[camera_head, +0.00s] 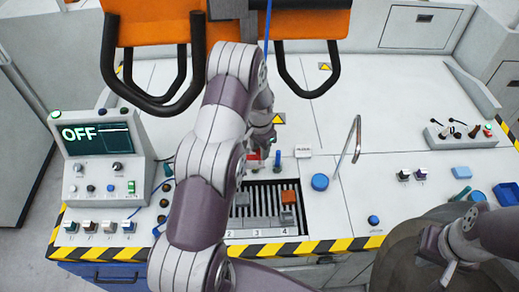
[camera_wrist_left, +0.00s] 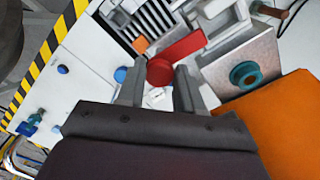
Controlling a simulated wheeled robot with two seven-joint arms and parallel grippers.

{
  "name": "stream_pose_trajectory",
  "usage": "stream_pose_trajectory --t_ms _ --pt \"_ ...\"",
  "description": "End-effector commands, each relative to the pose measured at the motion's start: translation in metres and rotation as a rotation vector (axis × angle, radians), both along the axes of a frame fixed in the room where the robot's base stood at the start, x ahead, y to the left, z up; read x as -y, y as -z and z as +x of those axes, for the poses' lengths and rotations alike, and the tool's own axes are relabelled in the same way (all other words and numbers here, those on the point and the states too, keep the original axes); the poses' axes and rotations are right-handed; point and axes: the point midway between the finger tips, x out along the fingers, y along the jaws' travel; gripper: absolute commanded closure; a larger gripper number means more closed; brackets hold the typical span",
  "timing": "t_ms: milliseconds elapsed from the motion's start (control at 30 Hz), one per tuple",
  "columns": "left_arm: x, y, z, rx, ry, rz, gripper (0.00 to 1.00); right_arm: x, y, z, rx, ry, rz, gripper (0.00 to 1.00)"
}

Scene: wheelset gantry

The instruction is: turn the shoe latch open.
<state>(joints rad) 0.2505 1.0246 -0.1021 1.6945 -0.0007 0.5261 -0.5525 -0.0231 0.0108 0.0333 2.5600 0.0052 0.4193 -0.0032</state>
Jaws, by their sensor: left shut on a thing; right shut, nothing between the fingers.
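The shoe latch is a red lever with a round knob (camera_wrist_left: 160,72) and a flat red bar (camera_wrist_left: 184,46) in the left wrist view. A small bit of red (camera_head: 253,155) shows beside my left arm in the head view. My left gripper (camera_wrist_left: 158,84) has its two grey fingers on either side of the knob and is shut on it. In the head view my left gripper (camera_head: 264,138) is partly hidden by its arm above the slotted tray. My right gripper (camera_head: 440,262) is at the lower right, far from the latch, shut and empty.
A console with an OFF screen (camera_head: 95,138) stands left. A blue round button (camera_head: 320,182) and a bent metal rod (camera_head: 355,140) are right. Orange panels (camera_head: 310,24) with black bars hang behind.

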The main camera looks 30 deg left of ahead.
Motion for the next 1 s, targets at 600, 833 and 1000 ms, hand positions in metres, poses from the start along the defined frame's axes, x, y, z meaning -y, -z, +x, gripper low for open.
stream_pose_trajectory --t_ms 600,833,1000 --pt "0.001 0.004 0.002 0.007 0.528 0.003 0.95 0.000 0.047 0.000 0.000 0.000 0.000 1.00" --pt "0.001 0.003 0.002 0.006 0.746 0.002 0.95 0.000 0.060 0.000 0.000 0.000 0.000 1.00" --pt "0.001 0.003 0.001 0.004 0.908 0.002 0.95 0.000 0.068 0.000 0.000 0.000 0.000 1.00"
